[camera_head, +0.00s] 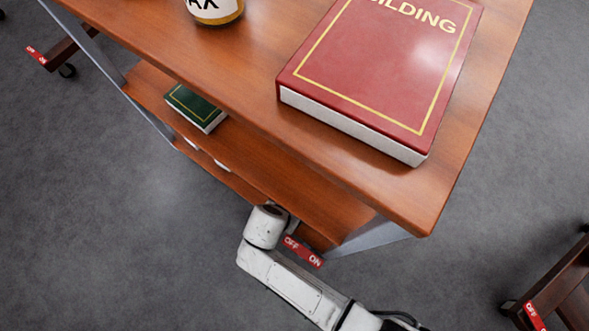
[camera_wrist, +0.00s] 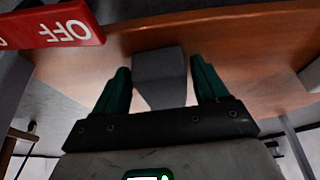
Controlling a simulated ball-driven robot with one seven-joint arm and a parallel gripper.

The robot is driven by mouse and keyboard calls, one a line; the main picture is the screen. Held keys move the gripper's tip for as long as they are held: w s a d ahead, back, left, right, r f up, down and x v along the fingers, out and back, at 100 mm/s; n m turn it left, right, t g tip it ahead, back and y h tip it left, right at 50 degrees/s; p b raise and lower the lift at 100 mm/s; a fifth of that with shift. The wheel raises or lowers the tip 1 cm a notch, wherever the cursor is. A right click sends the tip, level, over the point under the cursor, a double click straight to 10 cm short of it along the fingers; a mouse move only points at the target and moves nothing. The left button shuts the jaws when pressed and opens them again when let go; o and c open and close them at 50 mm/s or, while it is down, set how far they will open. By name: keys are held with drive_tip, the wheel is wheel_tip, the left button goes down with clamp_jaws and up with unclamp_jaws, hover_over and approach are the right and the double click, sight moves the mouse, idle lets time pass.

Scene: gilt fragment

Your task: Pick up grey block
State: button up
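The grey block (camera_wrist: 160,68) shows in the wrist view, against the brown wooden surface (camera_wrist: 245,60). It lies ahead of and between the two dark green fingers of my gripper (camera_wrist: 162,88). The fingers are apart, and gaps show between each finger and the block. I cannot tell how far the block reaches in between the fingertips. In the head view neither the block nor my gripper shows; my white arm reaches to the corner of the wooden cart, and its end is hidden by the cart.
A red OFF/ON tag (camera_head: 304,251) is close beside my arm, and also shows in the wrist view (camera_wrist: 55,25). A red book (camera_head: 375,75) and a labelled jar (camera_head: 215,10) are on the cart's top (camera_head: 455,185). A green book (camera_head: 196,107) lies on the shelf below. Grey floor surrounds the cart.

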drive_tip(key=c, duration=0.7)
